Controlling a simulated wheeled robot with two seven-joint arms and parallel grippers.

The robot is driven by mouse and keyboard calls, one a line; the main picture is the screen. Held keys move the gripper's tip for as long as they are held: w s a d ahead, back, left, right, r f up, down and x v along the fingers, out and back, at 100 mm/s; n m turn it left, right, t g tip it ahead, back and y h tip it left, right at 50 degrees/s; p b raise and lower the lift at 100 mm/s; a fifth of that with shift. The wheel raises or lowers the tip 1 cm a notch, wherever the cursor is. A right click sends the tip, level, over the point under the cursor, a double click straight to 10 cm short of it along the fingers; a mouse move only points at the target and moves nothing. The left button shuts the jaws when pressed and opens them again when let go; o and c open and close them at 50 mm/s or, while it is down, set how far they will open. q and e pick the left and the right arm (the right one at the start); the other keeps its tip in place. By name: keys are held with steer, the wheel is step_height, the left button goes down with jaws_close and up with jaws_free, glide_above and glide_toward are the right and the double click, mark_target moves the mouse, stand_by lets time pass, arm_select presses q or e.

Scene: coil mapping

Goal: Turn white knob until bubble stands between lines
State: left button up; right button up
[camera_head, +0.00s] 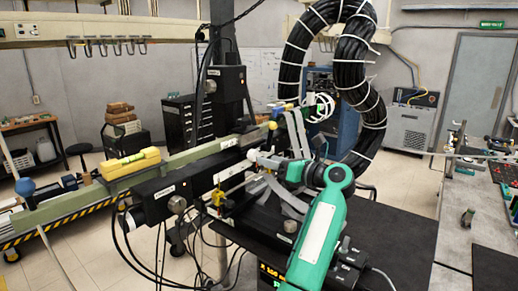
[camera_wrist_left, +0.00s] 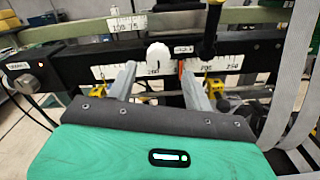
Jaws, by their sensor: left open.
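The white knob (camera_wrist_left: 158,57) sits on a black rail above a white ruled scale in the left wrist view. In the head view the knob (camera_head: 252,155) shows small at the middle of the bench apparatus. My left gripper (camera_wrist_left: 158,72) is open, its two grey fingers on either side of the knob's line and pointing at it. I cannot tell whether they touch it. In the head view this gripper (camera_head: 267,161) is small and partly hidden among straps. A yellow level (camera_head: 130,162) with a greenish vial lies on the pale beam at left; its bubble is too small to read.
A dark lever with a yellow end (camera_head: 272,125) stands close beside the knob. Grey straps (camera_head: 296,135) and a large black cable coil (camera_head: 355,70) crowd the right side. Cables hang below the rail. A dark tabletop (camera_head: 390,225) lies clear at front right.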

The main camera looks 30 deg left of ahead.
mark_target(256, 157)
arm_select(q)
steer(key=a, duration=0.1)
steer(key=a+p, duration=0.2)
steer(key=a, duration=0.1)
steer(key=shift+r, duration=0.25)
steer(key=shift+a, duration=0.35)
steer(key=shift+w+a+f, duration=0.1)
steer(key=shift+a, duration=0.05)
steer(key=shift+a+f, duration=0.1)
steer(key=c, duration=0.8)
steer(key=shift+c, duration=0.9)
arm_select(e)
steer(key=w+r, duration=0.2)
steer(key=r, duration=0.1)
steer(key=shift+w+a, duration=0.15)
